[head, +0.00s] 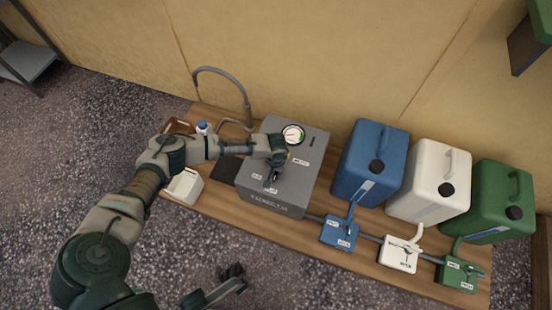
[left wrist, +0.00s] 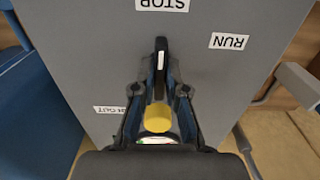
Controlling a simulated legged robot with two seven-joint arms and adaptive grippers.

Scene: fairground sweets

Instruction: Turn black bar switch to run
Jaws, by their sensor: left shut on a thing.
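The black bar switch (left wrist: 161,46) sits on the top face of the grey machine (head: 312,186), with a white mark along the bar. In the left wrist view the bar points at the STOP label (left wrist: 162,4); the RUN label (left wrist: 229,41) is off to the right. My left gripper (head: 271,182) is over the machine's top, its fingers on both sides of the bar and shut on it, as the left wrist view (left wrist: 160,70) shows. In the head view the gripper largely hides the switch.
A round gauge (head: 293,135) and a yellow knob (left wrist: 158,118) are close to the gripper. Blue (head: 373,150), white (head: 425,170) and green (head: 495,190) canisters stand to the right, with small valve boxes in front. A curved tap (head: 243,88) rises behind left.

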